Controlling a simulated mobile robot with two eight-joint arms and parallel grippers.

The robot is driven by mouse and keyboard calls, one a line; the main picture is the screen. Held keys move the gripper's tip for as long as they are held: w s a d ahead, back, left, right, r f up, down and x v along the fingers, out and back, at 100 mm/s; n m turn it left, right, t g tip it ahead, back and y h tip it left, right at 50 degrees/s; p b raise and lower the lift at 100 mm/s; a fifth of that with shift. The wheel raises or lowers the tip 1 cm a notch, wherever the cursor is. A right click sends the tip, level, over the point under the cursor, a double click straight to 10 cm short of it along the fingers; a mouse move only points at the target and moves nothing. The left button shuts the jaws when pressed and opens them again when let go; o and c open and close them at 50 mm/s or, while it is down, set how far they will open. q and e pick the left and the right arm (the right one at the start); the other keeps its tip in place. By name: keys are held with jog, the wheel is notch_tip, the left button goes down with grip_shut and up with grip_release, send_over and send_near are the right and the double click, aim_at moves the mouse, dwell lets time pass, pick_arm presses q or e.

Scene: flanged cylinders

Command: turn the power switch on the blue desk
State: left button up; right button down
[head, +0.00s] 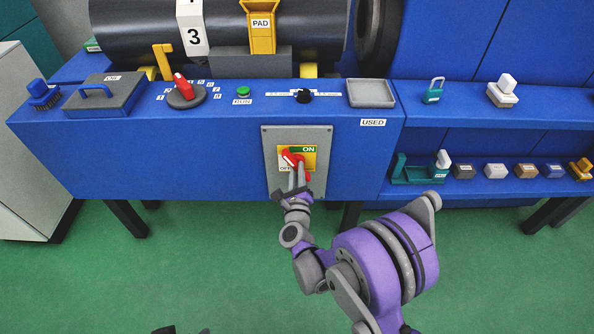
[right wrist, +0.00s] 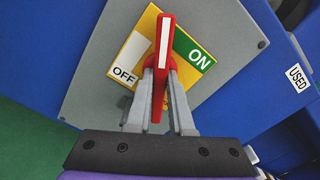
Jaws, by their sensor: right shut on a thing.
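The power switch is a red handle (head: 290,158) with a white stripe, on a yellow plate marked ON and OFF. The plate sits on a grey panel (head: 321,182) on the front of the blue desk (head: 232,166). The striped end points to the upper left in the head view, between the two labels. My right gripper (head: 299,172) is shut on the handle.
A shelf (head: 480,194) at right holds several small parts. The green floor before the desk is clear.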

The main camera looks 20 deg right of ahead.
jog(key=m, duration=0.6)
jog(key=shift+m, duration=0.3)
dwell(0.4)
jog(key=c, duration=0.8)
grip_release()
jog(key=v, duration=1)
jog(key=shift+s+p, duration=0.4)
jog(key=shift+p, duration=0.05)
jog(key=shift+a, duration=0.1)
